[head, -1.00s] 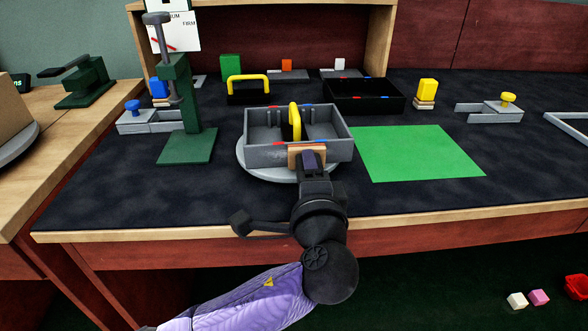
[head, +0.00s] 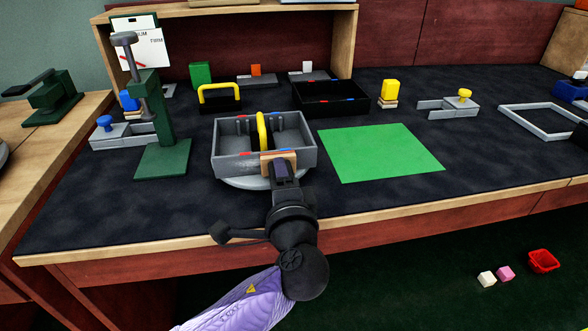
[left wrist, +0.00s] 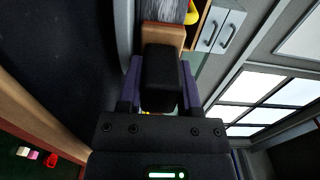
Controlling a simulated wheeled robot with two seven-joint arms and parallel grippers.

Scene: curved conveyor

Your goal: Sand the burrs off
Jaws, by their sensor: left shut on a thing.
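A grey open box (head: 232,165) with a yellow handle (head: 262,132) across its middle stands on a round grey disc (head: 237,183) on the bench. Its front wall has a rough, pale scuffed patch left of my gripper. My left gripper (head: 281,172) is shut on a sanding block (head: 266,166) with a tan body and dark grip. The block is at the right part of the box's front wall and appears to touch it. In the left wrist view the fingers hold the dark grip, and the tan part (left wrist: 163,36) meets a grey surface (left wrist: 165,10). The right gripper is not in view.
A green clamp stand (head: 163,155) rises left of the box. A green mat (head: 380,152) lies bare to its right. A black tray (head: 335,105) and a yellow-handled black caddy (head: 220,103) stand behind. The dark bench front is clear.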

